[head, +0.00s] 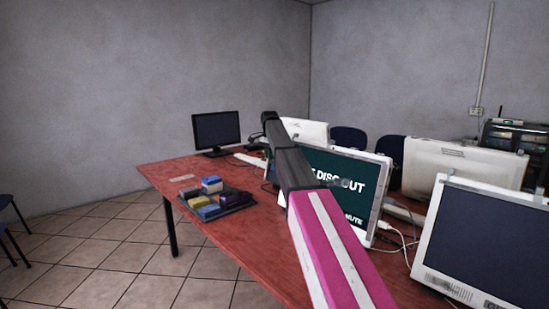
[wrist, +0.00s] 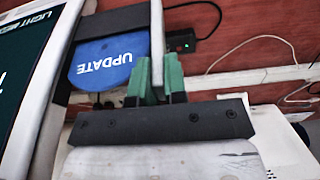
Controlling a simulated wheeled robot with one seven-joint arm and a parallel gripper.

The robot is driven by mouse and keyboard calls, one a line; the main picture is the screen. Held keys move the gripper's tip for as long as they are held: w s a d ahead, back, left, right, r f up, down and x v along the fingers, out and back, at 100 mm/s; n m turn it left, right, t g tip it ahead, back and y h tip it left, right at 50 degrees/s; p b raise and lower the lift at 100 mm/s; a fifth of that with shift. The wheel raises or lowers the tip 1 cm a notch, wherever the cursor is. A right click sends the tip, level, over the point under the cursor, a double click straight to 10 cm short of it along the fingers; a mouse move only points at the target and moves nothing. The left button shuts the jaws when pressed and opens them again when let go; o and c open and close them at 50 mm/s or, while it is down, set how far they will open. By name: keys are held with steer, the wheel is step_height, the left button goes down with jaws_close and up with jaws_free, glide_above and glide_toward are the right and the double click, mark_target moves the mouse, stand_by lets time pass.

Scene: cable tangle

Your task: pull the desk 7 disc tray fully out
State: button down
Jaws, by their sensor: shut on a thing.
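The disc tray shows in the wrist view with a blue disc (wrist: 103,60) marked "UPDATE" lying in it. The tray's pale front lip (wrist: 157,35) runs beside the disc. My gripper (wrist: 160,72) has green fingers and is shut on this lip. The computer's white-framed screen edge (wrist: 40,85) is left of the tray. In the head view the computer's screen (head: 345,180) reads "DISC OUT", partly hidden by my pink and grey arm. The gripper's fingers and most of the tray are hidden there.
A dark monitor (head: 216,130) stands at the table's far end. A black tray of coloured blocks (head: 213,200) lies at the table's left edge. Another white-framed monitor (head: 490,240) is at right. Cables and a black power box (wrist: 181,40) lie near the gripper.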

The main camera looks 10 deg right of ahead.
steer(key=shift+w+a, duration=0.45)
steer(key=shift+w, duration=0.3)
steer(key=c, duration=1.4)
jaws_free()
steer(key=shift+c, duration=0.2)
step_height(320, 180, up, 11)
